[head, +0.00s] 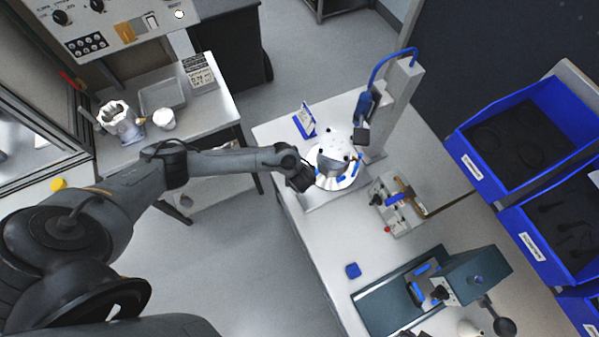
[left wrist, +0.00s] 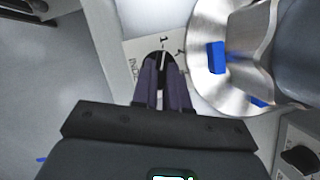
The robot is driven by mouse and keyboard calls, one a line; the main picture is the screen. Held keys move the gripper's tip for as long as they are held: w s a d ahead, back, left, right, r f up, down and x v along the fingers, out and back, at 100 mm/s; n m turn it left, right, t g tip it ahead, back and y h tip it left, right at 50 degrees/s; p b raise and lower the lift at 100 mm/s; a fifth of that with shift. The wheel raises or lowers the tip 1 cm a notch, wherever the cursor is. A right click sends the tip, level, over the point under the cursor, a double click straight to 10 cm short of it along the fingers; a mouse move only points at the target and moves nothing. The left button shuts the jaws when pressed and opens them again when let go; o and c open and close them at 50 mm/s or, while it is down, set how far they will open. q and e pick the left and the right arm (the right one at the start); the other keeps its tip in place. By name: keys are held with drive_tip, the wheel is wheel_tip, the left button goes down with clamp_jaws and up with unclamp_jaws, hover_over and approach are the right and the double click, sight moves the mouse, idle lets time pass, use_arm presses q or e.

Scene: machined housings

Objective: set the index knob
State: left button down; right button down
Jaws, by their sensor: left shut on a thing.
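The index knob (left wrist: 158,56) shows in the left wrist view as a dark round shape on a light plate, between my fingertips. A "1" and part of an "INDEX" label are printed beside it. My left gripper (left wrist: 163,72) is shut on the knob, and its fingers hide much of it. In the head view, my left gripper (head: 306,186) is at the left edge of the round metal turntable (head: 325,182), which carries a machined housing (head: 338,147). The knob is hidden there behind my gripper. My right gripper is not in view.
A grey post (head: 393,95) with a blue hose stands behind the turntable. To its right is a small fixture with a brown handle (head: 403,190). Blue bins (head: 490,190) stand at the right.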

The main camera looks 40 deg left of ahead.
use_arm(q)
drive_tip(key=c, duration=1.1)
unclamp_jaws()
drive_tip(key=shift+c, duration=0.2)
drive_tip(key=p+v, duration=0.4)
drive_tip(key=v, duration=0.6)
drive_tip(key=shift+r+p, duration=0.35)
drive_tip(key=shift+p, duration=0.05)
drive_tip(key=shift+s+d, duration=0.1)
drive_tip(key=shift+s, duration=0.05)
